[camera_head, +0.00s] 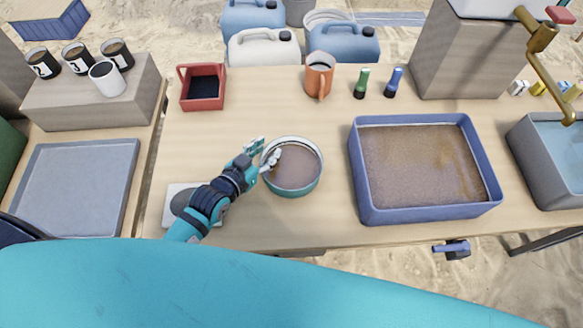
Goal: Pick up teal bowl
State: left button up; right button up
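The teal bowl (292,191) stands upright on the wooden table, left of the blue tray. It has a pale rim and holds brown, sandy-looking contents. My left gripper (263,152) comes in from the lower left and is at the bowl's left rim. Its fingers are apart: one is over the rim, the other is outside the bowl to the upper left. I cannot tell whether either finger touches the bowl. My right gripper is not in view.
A blue tray of brown sand (362,194) stands right of the bowl. An orange mug (319,75), a green marker (361,84) and a blue marker (393,83) stand behind. A red box (203,102) is back left. A white scale-like plate (174,204) lies by my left arm.

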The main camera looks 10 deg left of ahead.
pick_arm(q)
jog(key=shift+w+d+f, duration=0.15)
jog(key=shift+w, duration=0.2)
jog(key=shift+c, duration=0.2)
grip_shut()
